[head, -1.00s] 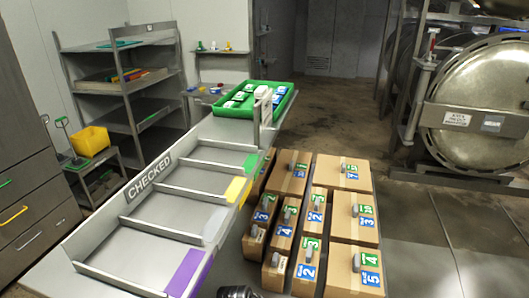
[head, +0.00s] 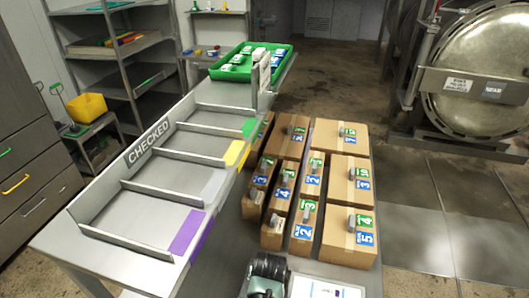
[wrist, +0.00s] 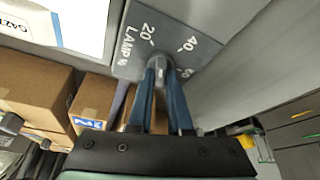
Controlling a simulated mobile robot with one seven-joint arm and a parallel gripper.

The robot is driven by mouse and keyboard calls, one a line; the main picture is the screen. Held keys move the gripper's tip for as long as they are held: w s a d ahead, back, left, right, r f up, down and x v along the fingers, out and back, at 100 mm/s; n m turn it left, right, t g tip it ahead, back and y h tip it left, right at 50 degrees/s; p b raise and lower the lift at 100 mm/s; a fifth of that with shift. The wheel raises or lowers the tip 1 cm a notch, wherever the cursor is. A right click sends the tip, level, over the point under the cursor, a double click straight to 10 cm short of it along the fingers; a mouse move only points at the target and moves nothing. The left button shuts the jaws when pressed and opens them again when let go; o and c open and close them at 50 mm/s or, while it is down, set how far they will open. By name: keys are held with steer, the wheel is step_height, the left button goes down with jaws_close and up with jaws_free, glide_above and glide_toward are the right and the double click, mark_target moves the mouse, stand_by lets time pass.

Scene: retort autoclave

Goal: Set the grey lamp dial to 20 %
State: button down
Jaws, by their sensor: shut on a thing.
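The lamp dial's grey panel (wrist: 128,62) shows in the wrist view, with white marks "20", "40" and "LAMP %". The dial's grey knob (wrist: 160,76) sits at the panel's lower edge in that view. My gripper (wrist: 161,66) is shut on the knob, with one blue-grey finger on each side of it. The fingers hide much of the knob, and I cannot tell exactly which mark it points to. The dial cannot be made out in the head view.
A white printed sheet (wrist: 80,22) lies beside the panel; in the head view it is at the bottom (head: 325,289). Several cardboard boxes (head: 349,232) stand close by. The CHECKED tray (head: 133,213) is left of them. Open floor (head: 420,210) lies to the right.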

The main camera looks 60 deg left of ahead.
steer(key=n+g+b, duration=0.1)
steer(key=n, duration=0.1)
steer(key=n+g+b, duration=0.1)
steer(key=n, duration=0.1)
steer(key=shift+w+f+n, duration=0.1)
steer(key=shift+w+n, duration=0.05)
steer(key=shift+n, duration=0.25)
steer(key=shift+d, duration=0.1)
stand_by(0.3)
steer(key=c, duration=0.8)
jaws_free()
steer(key=shift+c, duration=0.2)
steer(key=shift+y, duration=0.3)
steer(key=b+v, duration=0.1)
steer(key=v, duration=1.2)
